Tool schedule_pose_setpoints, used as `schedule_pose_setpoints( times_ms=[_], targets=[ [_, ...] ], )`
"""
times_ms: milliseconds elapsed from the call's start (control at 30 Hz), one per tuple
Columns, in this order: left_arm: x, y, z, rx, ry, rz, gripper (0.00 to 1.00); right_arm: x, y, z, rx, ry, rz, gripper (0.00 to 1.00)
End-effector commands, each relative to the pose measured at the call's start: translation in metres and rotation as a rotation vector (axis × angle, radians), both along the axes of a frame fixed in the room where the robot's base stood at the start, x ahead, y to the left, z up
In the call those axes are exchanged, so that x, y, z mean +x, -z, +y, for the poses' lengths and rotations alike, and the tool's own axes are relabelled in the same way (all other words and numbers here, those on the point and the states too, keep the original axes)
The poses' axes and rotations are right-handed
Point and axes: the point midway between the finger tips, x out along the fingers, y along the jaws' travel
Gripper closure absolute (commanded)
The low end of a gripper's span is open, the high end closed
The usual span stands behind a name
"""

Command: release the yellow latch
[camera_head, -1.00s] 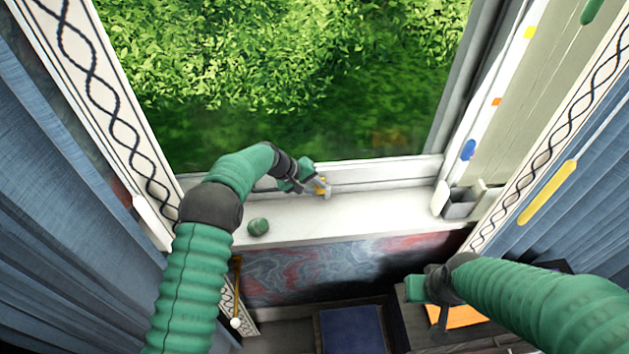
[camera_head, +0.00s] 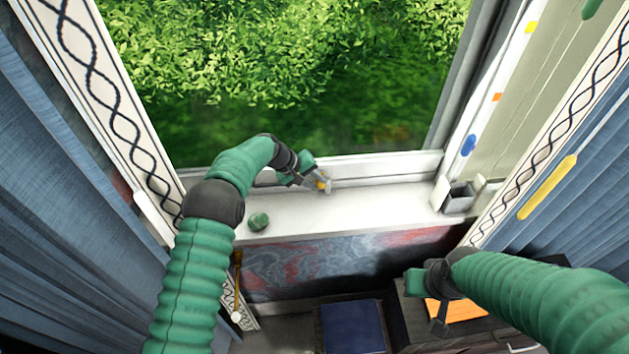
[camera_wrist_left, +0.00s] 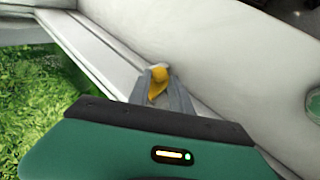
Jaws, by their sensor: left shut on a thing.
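The yellow latch (camera_head: 322,184) sits at the bottom rail of the window frame, just above the white sill. It also shows in the left wrist view (camera_wrist_left: 158,80), between the grey fingertips. My left gripper (camera_head: 318,182) is shut on the latch; in the left wrist view its fingers (camera_wrist_left: 158,92) lie on both sides of the yellow part. The latch's base is partly hidden by the fingers. My right gripper (camera_head: 428,305) hangs low at the right, away from the window, over the dark furniture; its finger opening is unclear.
A green round object (camera_head: 258,221) lies on the white sill (camera_head: 375,204) left of the latch. A small grey box (camera_head: 460,198) stands at the sill's right end. A blue book-like object (camera_head: 352,326) and an orange sheet (camera_head: 456,311) lie below. The middle of the sill is clear.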

Motion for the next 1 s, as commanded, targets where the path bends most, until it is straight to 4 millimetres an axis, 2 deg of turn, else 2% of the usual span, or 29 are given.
schedule_pose_setpoints(
  times_ms=[567, 600, 733, 1000],
  targets=[
    [0.0005, -0.0013, -0.0025, -0.003, 0.002, -0.003, 1.00, 0.0000, 0.0000, 0.0000, 0.000, 0.000, 0.000, 1.00],
    [0.0005, -0.0013, -0.0025, -0.003, 0.002, -0.003, 0.74, 0.0000, 0.0000, 0.0000, 0.000, 0.000, 0.000, 1.00],
    [0.0004, -0.0010, -0.0020, -0.002, 0.002, -0.002, 0.57, 0.0000, 0.0000, 0.0000, 0.000, 0.000, 0.000, 1.00],
    [-0.0001, -0.0010, -0.0006, -0.001, 0.000, -0.002, 0.57, -0.0001, 0.0001, 0.0000, 0.000, 0.000, 0.000, 1.00]
  ],
)
